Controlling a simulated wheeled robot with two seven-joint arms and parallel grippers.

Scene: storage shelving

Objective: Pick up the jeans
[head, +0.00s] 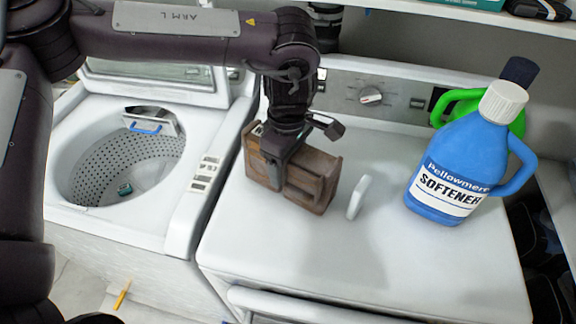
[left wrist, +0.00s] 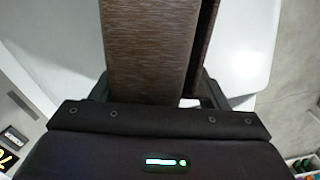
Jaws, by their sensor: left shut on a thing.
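No jeans can be made out in either view. My left gripper (head: 277,165) points down over the white dryer top and is shut on a brown wooden box (head: 318,187). The box has a slot-like gap along its top and sits at or just above the dryer's surface; I cannot tell if it touches. In the left wrist view the brown wood (left wrist: 150,50) fills the top middle, between the gripper's fingers (left wrist: 158,92). My right gripper is not in view.
A blue softener bottle (head: 455,172) stands at right, with a green bottle (head: 518,122) behind it. A small white piece (head: 358,197) stands near the box. The open washer (head: 85,222) is at left. A shelf (head: 480,14) overhangs the back right. The dryer's front is clear.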

